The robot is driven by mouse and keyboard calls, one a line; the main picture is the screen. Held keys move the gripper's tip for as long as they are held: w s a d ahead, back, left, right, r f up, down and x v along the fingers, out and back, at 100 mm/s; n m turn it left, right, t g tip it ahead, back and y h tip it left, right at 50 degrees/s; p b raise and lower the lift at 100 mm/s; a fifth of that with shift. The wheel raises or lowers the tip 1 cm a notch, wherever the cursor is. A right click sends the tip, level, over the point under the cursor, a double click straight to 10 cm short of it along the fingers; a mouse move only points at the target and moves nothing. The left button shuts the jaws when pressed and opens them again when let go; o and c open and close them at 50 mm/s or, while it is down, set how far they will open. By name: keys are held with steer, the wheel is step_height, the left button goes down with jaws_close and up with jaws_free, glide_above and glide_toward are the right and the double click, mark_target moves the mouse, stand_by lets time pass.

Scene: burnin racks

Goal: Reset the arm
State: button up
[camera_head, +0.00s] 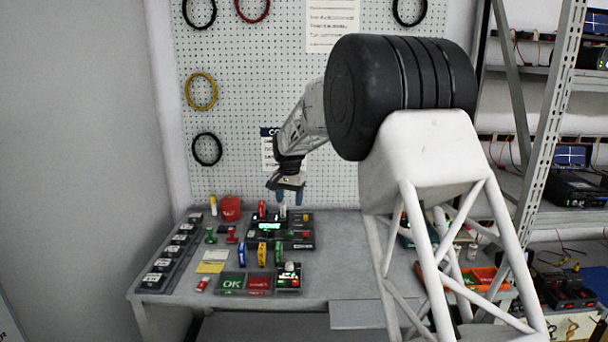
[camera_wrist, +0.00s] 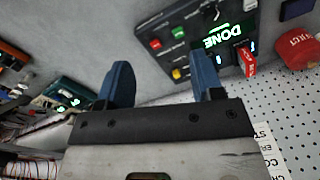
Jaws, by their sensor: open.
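My gripper (camera_head: 289,194) hangs over the back of the workbench, above a dark test station (camera_head: 295,240) with a lit green display. Its two blue fingers are apart, and they also show in the wrist view (camera_wrist: 161,78) with nothing between them. In the wrist view the station (camera_wrist: 180,50) has a display (camera_wrist: 222,38) reading DONE, coloured buttons and a red piece (camera_wrist: 247,62) standing by it. In the head view a small white piece (camera_head: 283,212) stands just below the fingertips; I cannot tell whether they touch it.
Green OK (camera_head: 231,283) and red (camera_head: 259,283) bins lie at the bench front. A dark row of slots (camera_head: 170,257) runs along the left. A pegboard (camera_head: 240,130) rises behind; metal shelving (camera_head: 548,130) stands right.

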steer(key=s+d+r+n, duration=0.1)
steer(key=s+d+r, duration=0.35)
steer(key=s, duration=0.45)
steer(key=s+d+r+t, duration=0.1)
steer(key=s+d+r, duration=0.2)
steer(key=s+d, duration=0.5)
steer(key=s+d+r+n, duration=0.1)
steer(key=s+d+r, duration=0.25)
steer(key=s, duration=0.75)
steer(key=s+d+f, duration=0.2)
steer(key=s, duration=0.9)
steer(key=s+d+f+n, duration=0.1)
steer(key=s+d+f, duration=0.2)
steer(key=s, duration=0.9)
steer(key=s+d+f+t, duration=0.1)
steer(key=s+d+f, duration=0.1)
steer(key=s, duration=0.9)
steer(key=shift+s+d+f+n, duration=0.2)
steer(key=shift+f+n, duration=0.05)
steer(key=shift+n, duration=0.15)
